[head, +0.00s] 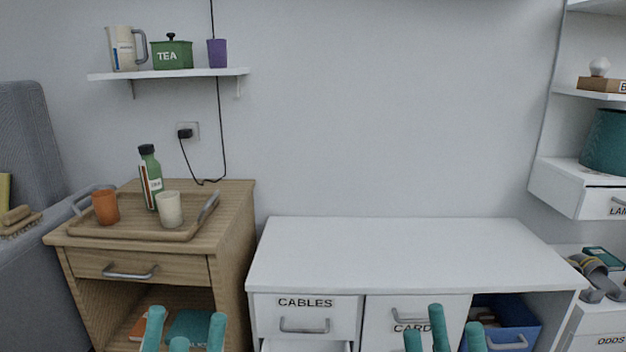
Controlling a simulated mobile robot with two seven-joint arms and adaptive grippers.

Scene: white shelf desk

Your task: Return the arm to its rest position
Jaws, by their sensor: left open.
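My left gripper (184,332) shows at the bottom edge of the head view, in front of the wooden cabinet. Its teal fingers are spread and nothing is seen between them. My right gripper (444,335) shows at the bottom edge in front of the white desk (390,255). Its teal fingers are also spread apart, with nothing seen between them. Both arms behind the fingers are out of the picture.
The white desktop is bare. A wooden cabinet (232,215) at left bears a tray (130,230) with a green bottle (151,178), an orange cup (106,206) and a cream cup (169,209). A blue bin (512,330) sits in the desk's right opening.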

